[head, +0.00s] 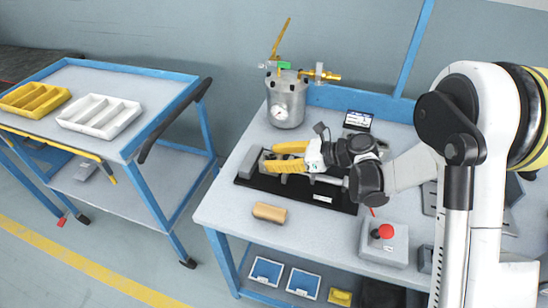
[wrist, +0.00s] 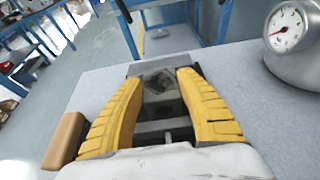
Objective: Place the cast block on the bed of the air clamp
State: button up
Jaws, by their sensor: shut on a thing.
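The air clamp stands on a black base plate (head: 322,198) on the bench, with a grey end jaw (head: 249,163) at its left and a metal rod at its right. My gripper (head: 272,158) is over the clamp's bed, its yellow fingers reaching left toward the end jaw. In the wrist view, my gripper (wrist: 160,80) is shut on the dark grey cast block (wrist: 160,84), which sits between the fingertips. The block is low over the bed or on it; I cannot tell whether it touches. In the head view the fingers mostly hide it.
A tan block (head: 270,212) lies on the bench in front of the clamp. A pressure pot (head: 287,103) with a gauge stands behind. A red-button box (head: 384,242) is at the front right. A blue cart (head: 150,88) with yellow and white trays stands to the left.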

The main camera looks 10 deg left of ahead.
jog(key=o, duration=1.4)
jog(key=shift+c, duration=0.2)
